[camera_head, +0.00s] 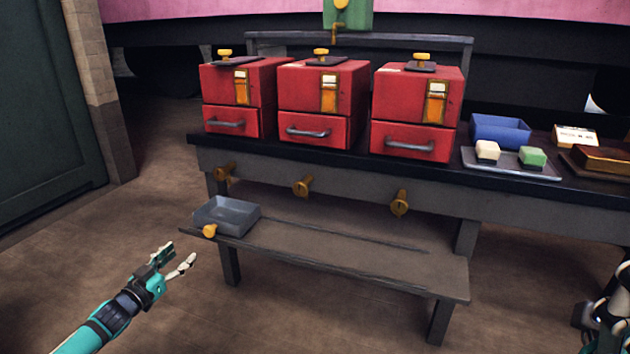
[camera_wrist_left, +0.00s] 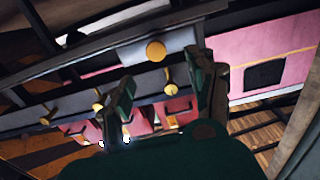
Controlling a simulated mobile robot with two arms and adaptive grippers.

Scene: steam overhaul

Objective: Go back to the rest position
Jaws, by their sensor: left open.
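My left gripper (camera_head: 176,262) is at the lower left of the head view, in front of and left of the low shelf. Its fingers are spread, with nothing between them. In the left wrist view the two fingers (camera_wrist_left: 165,95) stand apart, with the bench and shelf beyond them. At the right edge of the head view, a dark and white part of my right arm (camera_head: 607,312) shows. Whether that includes the jaws is unclear.
A dark bench (camera_head: 275,157) carries three red boxes (camera_head: 232,85) with drawers, a blue bin (camera_head: 500,130) and a tray (camera_head: 512,169) with two blocks. A low shelf (camera_head: 350,262) below holds a grey tray (camera_head: 227,214) with a yellow knob. Floor (camera_head: 70,260) at left is clear.

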